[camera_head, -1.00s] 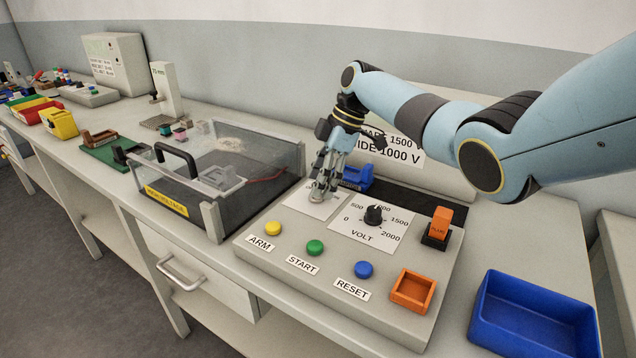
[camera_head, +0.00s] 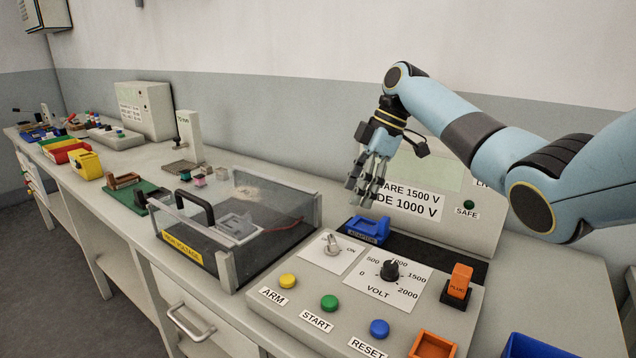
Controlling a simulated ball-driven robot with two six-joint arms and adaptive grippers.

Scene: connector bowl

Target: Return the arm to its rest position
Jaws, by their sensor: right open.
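My right arm comes in from the right. Its gripper (camera_head: 366,194) hangs above the control panel (camera_head: 313,284), in front of the upright sign panel, with its fingers pointing down. It is open and holds nothing that I can see. Below it are a silver toggle switch (camera_head: 332,244) on a white plate marked ON and a blue adaptor (camera_head: 369,229) in the dark strip. The gripper looks clear of both. My left gripper is not in view.
A clear-lidded high voltage box (camera_head: 262,215) stands left of the panel. A black volt knob (camera_head: 389,270), an orange plug (camera_head: 460,281) and yellow, green and blue buttons are on the panel. A blue bin (camera_head: 535,347) is at lower right. The space above the bench's left side is free.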

